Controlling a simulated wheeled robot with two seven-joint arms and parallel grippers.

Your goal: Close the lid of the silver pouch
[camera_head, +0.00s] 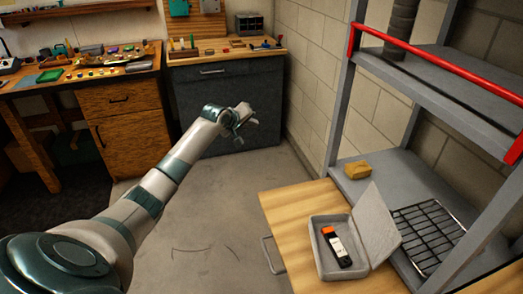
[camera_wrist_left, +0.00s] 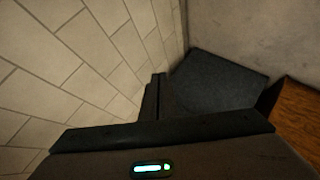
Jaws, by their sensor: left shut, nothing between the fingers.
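The silver pouch (camera_head: 319,262) sits on the wooden table at the lower right of the head view. Its lid (camera_head: 374,224) stands open, tilted back on the right side. A black battery (camera_head: 337,247) with an orange end and a white label lies inside. My left gripper (camera_head: 250,115) is stretched out over the floor, up and left of the pouch and well apart from it. Its fingers (camera_wrist_left: 157,90) are shut and empty in the left wrist view. The pouch does not show in that wrist view. My right gripper is not in view.
Grey metal shelving (camera_head: 400,160) with a red rail (camera_head: 430,62) stands right of the pouch. A dark cabinet (camera_head: 228,110) and a cluttered workbench (camera_head: 100,70) stand at the back. The middle floor is clear.

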